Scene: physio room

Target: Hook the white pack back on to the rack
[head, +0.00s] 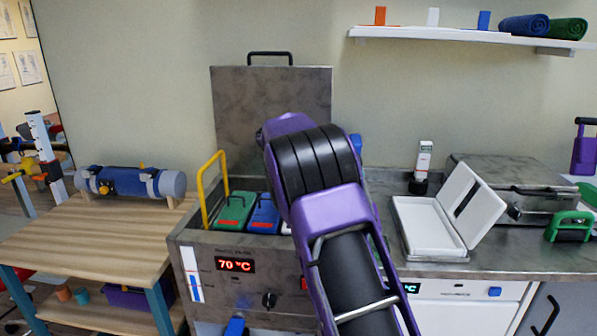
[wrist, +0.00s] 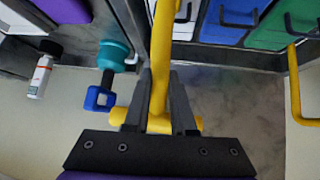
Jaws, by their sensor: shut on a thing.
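My gripper (wrist: 160,90) is shut on a yellow bar with a crosspiece (wrist: 159,60), which runs up the wrist view from between the fingers. I cannot tell whether its far end touches anything. The white pack (wrist: 184,31) shows at the top of the wrist view, beside the bar, with a dark handle. In the head view only a sliver of it (head: 286,228) shows beside the blue pack. The blue pack (head: 263,214) and green pack (head: 236,208) stand in the steel tank (head: 215,240). The rack itself is mostly hidden; my arm covers the tank's right side in the head view.
A yellow handle (head: 204,190) rises at the tank's left. The tank lid (head: 260,105) stands open behind. An open white case (head: 425,228) and a white bottle (head: 424,160) are on the counter at right. A wooden table (head: 90,230) stands left.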

